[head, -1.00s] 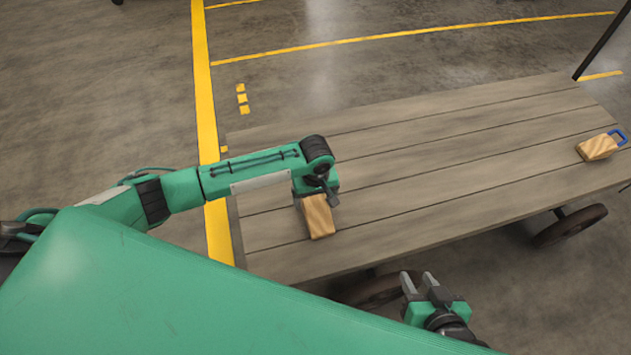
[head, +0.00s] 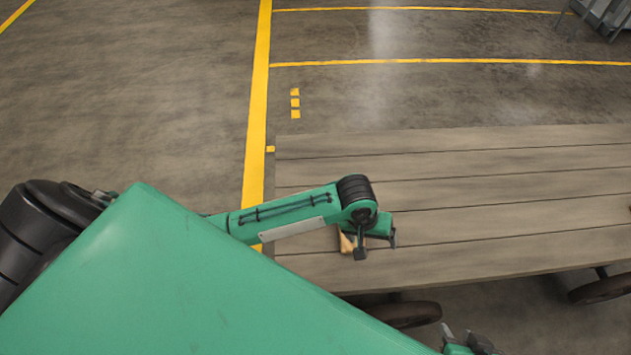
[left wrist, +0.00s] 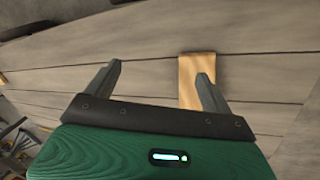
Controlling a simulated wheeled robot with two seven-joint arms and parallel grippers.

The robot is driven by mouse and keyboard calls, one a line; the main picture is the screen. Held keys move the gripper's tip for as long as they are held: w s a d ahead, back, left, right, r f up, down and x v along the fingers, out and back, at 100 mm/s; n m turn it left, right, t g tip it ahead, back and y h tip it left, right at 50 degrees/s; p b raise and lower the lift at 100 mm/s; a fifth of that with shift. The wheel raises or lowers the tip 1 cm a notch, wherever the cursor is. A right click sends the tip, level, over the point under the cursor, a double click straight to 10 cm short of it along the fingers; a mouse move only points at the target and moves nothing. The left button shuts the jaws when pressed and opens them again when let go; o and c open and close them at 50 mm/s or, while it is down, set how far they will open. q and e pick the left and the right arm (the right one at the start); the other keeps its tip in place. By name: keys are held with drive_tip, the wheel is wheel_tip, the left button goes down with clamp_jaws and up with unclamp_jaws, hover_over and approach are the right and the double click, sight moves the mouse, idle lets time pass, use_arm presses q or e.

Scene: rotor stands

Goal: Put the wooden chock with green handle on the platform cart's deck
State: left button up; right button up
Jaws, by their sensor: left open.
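A wooden chock (head: 346,243) lies on the grey plank deck (head: 450,218) of the platform cart, near its left end. My left arm partly covers it in the head view, and its handle is hidden. My left gripper (head: 385,240) is just over the deck beside the chock. In the left wrist view the gripper (left wrist: 160,75) is open with nothing between its fingers. There the right finger overlaps the wooden chock (left wrist: 190,68); I cannot tell if they touch. My right gripper (head: 462,338) is at the bottom edge, in front of the cart, its fingers apart and empty.
The deck right of my left gripper is bare in view. Cart wheels (head: 405,314) show below the front edge. Yellow floor lines (head: 258,120) run left of and behind the cart. A grey metal object (head: 605,15) stands at the far right.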

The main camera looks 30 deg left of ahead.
use_arm(q)
drive_tip(key=s+d+r+m+t+h, duration=0.2)
drive_tip(key=s+m+t, duration=0.1)
drive_tip(key=s, duration=0.3)
drive_tip(key=s+a+r+m+t+y, duration=0.2)
drive_tip(key=s+a+r+t, duration=0.1)
drive_tip(key=s+a, duration=0.4)
drive_tip(key=a, duration=0.3)
drive_tip(key=shift+s+a+r+y, duration=0.3)
drive_tip(key=shift+a+r, duration=0.05)
drive_tip(key=shift+r, duration=0.05)
drive_tip(key=shift+s, duration=0.1)
